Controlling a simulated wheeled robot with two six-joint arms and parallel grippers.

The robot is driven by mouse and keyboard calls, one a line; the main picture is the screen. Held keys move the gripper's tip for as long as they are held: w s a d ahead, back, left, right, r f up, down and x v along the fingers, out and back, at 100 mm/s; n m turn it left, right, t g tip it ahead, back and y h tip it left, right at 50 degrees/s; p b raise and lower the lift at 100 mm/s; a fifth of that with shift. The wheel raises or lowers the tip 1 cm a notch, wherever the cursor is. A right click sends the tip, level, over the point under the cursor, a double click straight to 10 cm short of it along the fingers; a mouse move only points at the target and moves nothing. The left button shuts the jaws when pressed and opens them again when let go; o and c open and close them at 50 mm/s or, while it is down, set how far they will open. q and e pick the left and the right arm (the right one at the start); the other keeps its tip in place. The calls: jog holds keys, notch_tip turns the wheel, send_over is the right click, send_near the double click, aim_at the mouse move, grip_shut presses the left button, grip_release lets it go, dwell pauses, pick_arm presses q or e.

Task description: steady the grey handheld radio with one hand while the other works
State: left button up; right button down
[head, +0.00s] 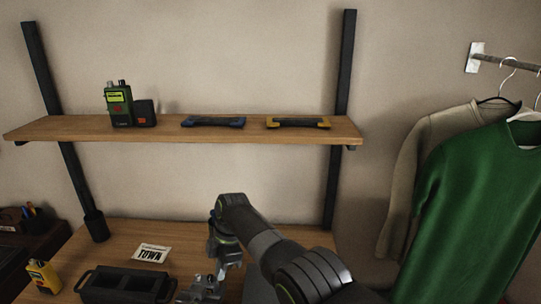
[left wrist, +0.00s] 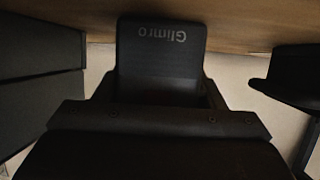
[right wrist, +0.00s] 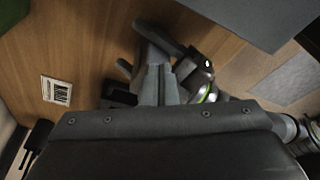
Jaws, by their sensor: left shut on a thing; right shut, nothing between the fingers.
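In the left wrist view a dark grey body marked "Glimro" (left wrist: 161,62) fills the space in front of my left palm; it looks like the grey radio. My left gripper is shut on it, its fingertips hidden. In the head view grey metal parts low in the middle seem to be my left gripper (head: 204,288); the radio cannot be made out there. My right gripper (head: 226,256) points down over the table just above and right of them. In the right wrist view its fingers (right wrist: 157,72) are together and empty, close to a grey and black part with a green ring.
A black tray (head: 120,283), a "TOWN" card (head: 151,254) and a yellow handheld radio (head: 43,275) lie left on the table. The shelf (head: 255,133) above holds a green radio (head: 119,106) and two dark bars. Sweaters (head: 480,200) hang at right.

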jog(key=shift+d, duration=0.15)
jog(key=a+v, duration=0.1)
jog(key=v, duration=0.5)
jog(key=shift+s, duration=0.25)
dwell(0.3)
jog(key=shift+d+r, duration=0.15)
jog(key=d+x, duration=0.1)
jog(key=x, duration=0.5)
jog(key=shift+w+a, duration=0.25)
jog(key=shift+a, duration=0.05)
jog(key=shift+d, duration=0.15)
dwell(0.4)
